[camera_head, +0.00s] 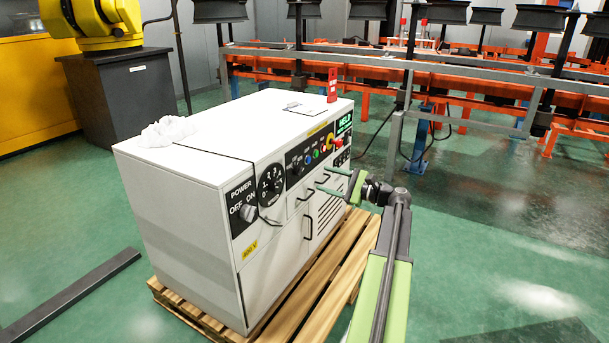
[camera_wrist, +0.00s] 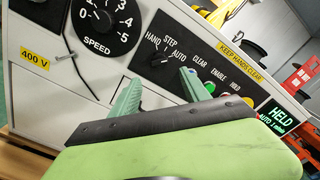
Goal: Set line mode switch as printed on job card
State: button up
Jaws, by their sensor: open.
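The line mode switch (camera_wrist: 160,58) is a small black knob on the dark panel, marked HAND, STEP and AUTO around it. I cannot tell for sure which mark its pointer faces. In the head view it sits on the cabinet's front panel (camera_head: 297,165). My gripper (camera_head: 326,181) is open and empty in front of the panel; its green fingers also show in the wrist view (camera_wrist: 160,88), below the switch and apart from each other. A white sheet (camera_head: 308,108), possibly the job card, lies on the cabinet top; its print is too small to read.
The white cabinet (camera_head: 180,240) stands on a wooden pallet (camera_head: 335,265). A SPEED dial (camera_wrist: 103,22) is left of the switch; several coloured buttons and a green-lettered HELD display (camera_wrist: 278,120) are right. A white crumpled cloth (camera_head: 168,131) and a red object (camera_head: 332,85) are on top.

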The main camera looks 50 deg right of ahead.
aim_at(298, 171)
jog(key=x, duration=0.9)
jog(key=shift+w, duration=0.2)
jog(key=shift+a, duration=0.1)
grip_shut()
